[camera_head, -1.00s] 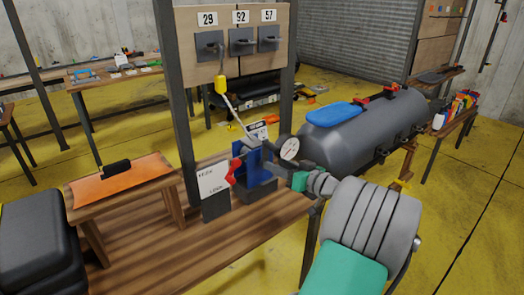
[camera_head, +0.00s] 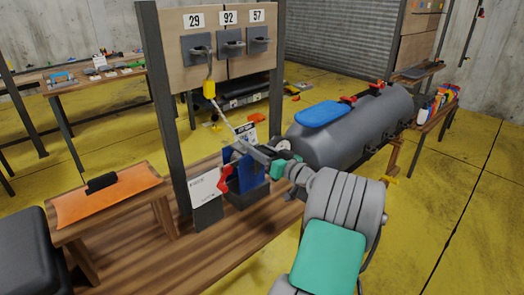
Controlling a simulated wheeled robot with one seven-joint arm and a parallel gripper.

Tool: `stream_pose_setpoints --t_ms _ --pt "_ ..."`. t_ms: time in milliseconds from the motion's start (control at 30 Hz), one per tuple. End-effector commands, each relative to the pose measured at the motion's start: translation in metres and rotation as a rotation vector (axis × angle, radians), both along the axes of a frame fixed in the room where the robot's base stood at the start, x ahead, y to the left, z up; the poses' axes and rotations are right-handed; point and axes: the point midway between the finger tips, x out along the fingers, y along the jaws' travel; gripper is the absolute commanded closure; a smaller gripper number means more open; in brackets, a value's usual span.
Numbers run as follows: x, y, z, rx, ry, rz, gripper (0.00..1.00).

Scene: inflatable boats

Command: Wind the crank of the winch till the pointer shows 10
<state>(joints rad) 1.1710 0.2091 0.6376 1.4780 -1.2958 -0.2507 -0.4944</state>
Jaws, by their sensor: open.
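The winch (camera_head: 247,180) is a blue block on a dark base, standing on the wooden bench in front of the post frame. A red part (camera_head: 224,182) sticks out at its left; I cannot tell whether it belongs to the crank. A white round dial (camera_head: 283,144) shows just behind my arm, partly hidden, and its pointer is too small to read. My gripper (camera_head: 246,149) is open at the top of the winch, overlapping it in the picture. Contact with the crank cannot be told, as the gripper hides that part.
A white card (camera_head: 207,190) stands left of the winch. A yellow tag (camera_head: 209,89) and strap hang from a hook on the numbered board (camera_head: 225,55). An orange-topped stand (camera_head: 108,195) is at the left.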

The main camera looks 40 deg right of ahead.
Motion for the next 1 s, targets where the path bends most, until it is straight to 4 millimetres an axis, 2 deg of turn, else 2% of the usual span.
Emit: stream_pose_setpoints --t_ms 100,633,1000 --pt "-0.0006 -0.0005 -0.0003 0.0 0.0 -0.001 0.56" --pt "-0.0013 -0.0009 -0.0004 0.001 0.0 -0.002 0.99" --pt "-0.0012 -0.0004 -0.0006 0.002 0.001 0.0 1.0"
